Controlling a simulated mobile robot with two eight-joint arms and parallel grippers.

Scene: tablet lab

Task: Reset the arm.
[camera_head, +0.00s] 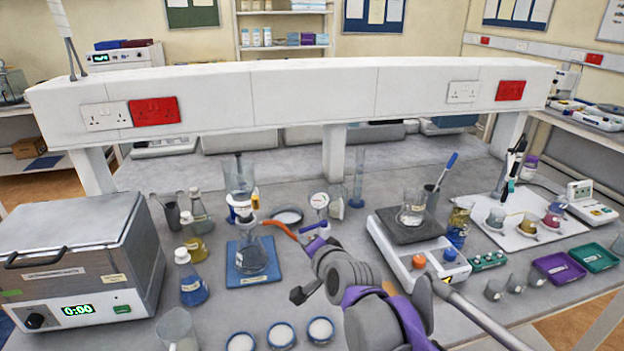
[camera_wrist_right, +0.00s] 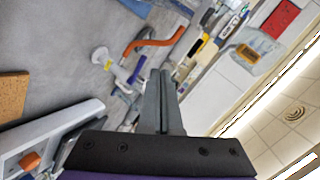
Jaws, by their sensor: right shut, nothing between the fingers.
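My right gripper (camera_head: 314,246) reaches over the middle of the bench in the head view, with my purple and grey arm coming up from the bottom. Its fingers are mostly hidden there by the wrist. In the right wrist view, the two dark fingers of the right gripper (camera_wrist_right: 162,78) lie together, shut and empty. My left gripper is in neither view.
A flask on a blue mat (camera_head: 236,279) stands left of my arm. A hotplate (camera_head: 408,262) with a beaker is to the right. Several white-filled dishes (camera_head: 281,334) lie in front. A grey oven (camera_head: 75,262) and bottles (camera_head: 191,284) stand left. A white shelf (camera_head: 310,92) spans behind.

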